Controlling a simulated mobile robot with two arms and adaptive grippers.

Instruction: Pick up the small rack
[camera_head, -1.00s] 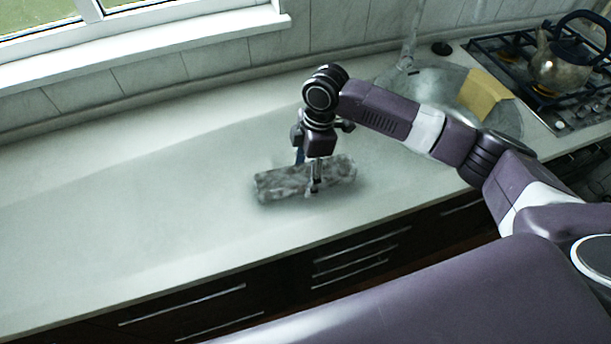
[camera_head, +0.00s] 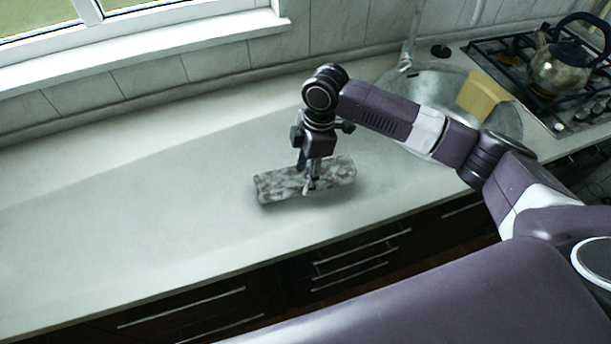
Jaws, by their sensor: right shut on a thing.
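The small rack (camera_head: 281,186) is a grey, mottled, long low block on the pale counter, near its front edge in the middle of the view. My right gripper (camera_head: 309,181) points down over it from above, with its fingers shut on the rack right of its middle. One finger shows in front of the rack's near side; the other is mostly hidden behind it. I cannot tell any gap between the rack and the counter. My left gripper is not in view.
The counter (camera_head: 120,200) is bare to the left of the rack. A round sink (camera_head: 437,90) with a yellow cloth-like thing (camera_head: 484,93) lies at the back right. A kettle (camera_head: 560,62) stands on the gas hob (camera_head: 512,60) at the far right. A window is at the upper left.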

